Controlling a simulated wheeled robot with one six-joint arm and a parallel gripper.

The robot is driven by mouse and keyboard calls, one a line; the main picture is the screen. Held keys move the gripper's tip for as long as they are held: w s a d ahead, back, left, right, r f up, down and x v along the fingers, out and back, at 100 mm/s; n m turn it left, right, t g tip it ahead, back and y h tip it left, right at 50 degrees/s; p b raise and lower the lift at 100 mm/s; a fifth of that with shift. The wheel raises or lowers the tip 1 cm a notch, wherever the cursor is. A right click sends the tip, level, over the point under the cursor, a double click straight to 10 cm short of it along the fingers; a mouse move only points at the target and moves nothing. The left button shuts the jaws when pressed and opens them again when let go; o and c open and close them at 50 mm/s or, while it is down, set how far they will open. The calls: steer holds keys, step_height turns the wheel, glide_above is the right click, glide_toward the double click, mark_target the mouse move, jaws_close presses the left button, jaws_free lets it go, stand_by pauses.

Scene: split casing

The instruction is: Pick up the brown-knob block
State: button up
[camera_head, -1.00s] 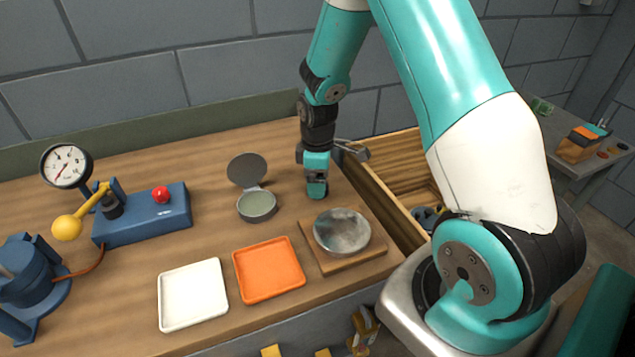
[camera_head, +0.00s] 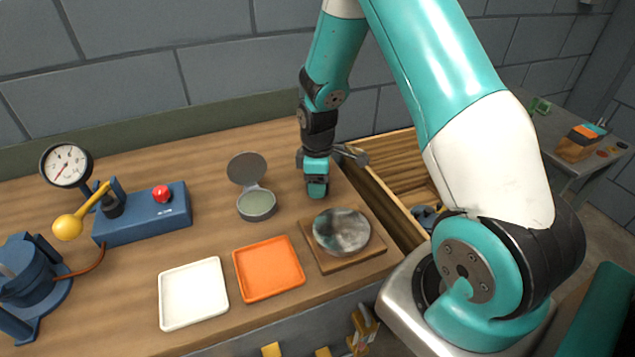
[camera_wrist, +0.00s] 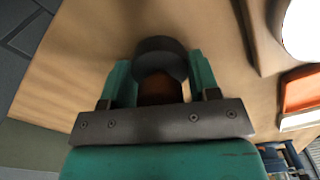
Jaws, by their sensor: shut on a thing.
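In the wrist view, the brown-knob block shows as a dark round body (camera_wrist: 161,57) with a brown knob (camera_wrist: 160,90) between the fingers. My gripper (camera_wrist: 162,75) is shut on it, one teal finger on each side. In the head view, my gripper (camera_head: 317,190) points down at the tabletop, behind the round grey disc on its wooden board. The block is hidden there by the fingers, and I cannot tell whether it touches the table.
The grey disc (camera_head: 341,231) sits on a board (camera_head: 323,262). An orange tray (camera_head: 268,291), a white tray (camera_head: 193,325) and an open round grey case (camera_head: 257,204) stand to the left. A blue unit with a red button (camera_head: 160,192) is farther left. An open wooden drawer (camera_head: 395,160) lies right.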

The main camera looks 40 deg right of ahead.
step_height(320, 180, up, 20)
steer(key=b, duration=0.1)
steer(key=shift+f, duration=0.1)
steer(key=o, duration=0.3)
steer(key=shift+c, duration=0.2)
